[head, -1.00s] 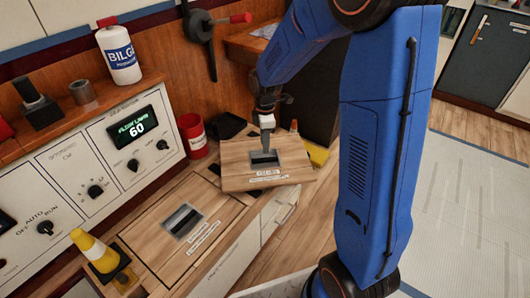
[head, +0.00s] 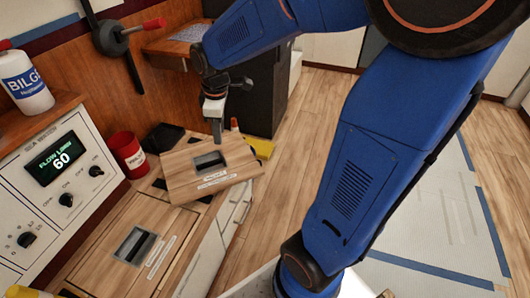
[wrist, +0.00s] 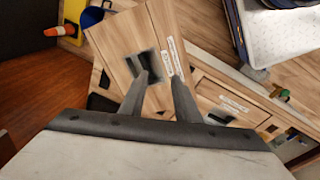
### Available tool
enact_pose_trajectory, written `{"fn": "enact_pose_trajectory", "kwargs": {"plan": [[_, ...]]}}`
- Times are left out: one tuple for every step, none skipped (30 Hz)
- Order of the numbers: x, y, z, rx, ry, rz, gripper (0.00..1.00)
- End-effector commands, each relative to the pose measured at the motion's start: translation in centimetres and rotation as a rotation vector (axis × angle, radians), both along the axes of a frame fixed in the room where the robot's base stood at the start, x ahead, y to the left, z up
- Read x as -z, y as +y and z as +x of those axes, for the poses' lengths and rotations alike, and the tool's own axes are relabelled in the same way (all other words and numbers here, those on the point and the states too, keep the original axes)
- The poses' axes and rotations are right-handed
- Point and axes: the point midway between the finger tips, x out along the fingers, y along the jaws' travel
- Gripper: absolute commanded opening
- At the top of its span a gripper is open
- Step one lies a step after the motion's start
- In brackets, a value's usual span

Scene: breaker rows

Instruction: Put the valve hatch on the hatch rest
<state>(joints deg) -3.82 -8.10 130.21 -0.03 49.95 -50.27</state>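The valve hatch (head: 182,184) is a square wooden panel with a dark recessed grip and white labels. It lies over the right end of the wooden counter in the head view, and it also shows in the wrist view (wrist: 118,42). My gripper (head: 217,142) is just above the recess, its tips appearing clear of the panel.
Another recessed wooden hatch (head: 105,262) lies in the counter at front left. A red cup (head: 128,152), a dark tray (head: 163,137) and a yellow object (head: 262,148) are near the panel. A control panel (head: 85,150) stands left; open floor (head: 315,130) is at right.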

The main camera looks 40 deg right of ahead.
Motion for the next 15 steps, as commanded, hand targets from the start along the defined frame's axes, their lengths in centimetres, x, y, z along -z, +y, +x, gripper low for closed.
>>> {"fn": "enact_pose_trajectory", "kwargs": {"plan": [[-0.7,-0.2,-1.0,0.037,-0.015,0.005,0.29],[-1.1,-0.3,-1.6,0.062,-0.022,0.009,0.29],[-1.6,-0.5,-2.3,0.094,-0.032,0.015,0.29],[-1.9,-0.6,-2.9,0.119,-0.038,0.020,0.29],[-2.2,-0.7,-3.5,0.143,-0.045,0.024,0.29],[-2.6,-0.8,-4.2,0.175,-0.053,0.030,0.29],[-2.9,-0.9,-4.8,0.199,-0.061,0.035,0.29],[-3.2,-1.0,-5.4,0.223,-0.067,0.040,0.29],[-3.5,-1.1,-6.2,0.256,-0.078,0.047,0.29],[-3.8,-1.2,-6.7,0.280,-0.084,0.053,0.29],[-4.0,-1.3,-7.3,0.304,-0.091,0.058,0.29],[-4.3,-1.4,-8.1,0.335,-0.101,0.066,0.29],[-4.5,-1.5,-8.6,0.360,-0.107,0.071,0.29],[-4.7,-1.6,-9.2,0.384,-0.114,0.077,0.29],[-4.9,-1.7,-10.0,0.416,-0.123,0.086,0.29]]}}
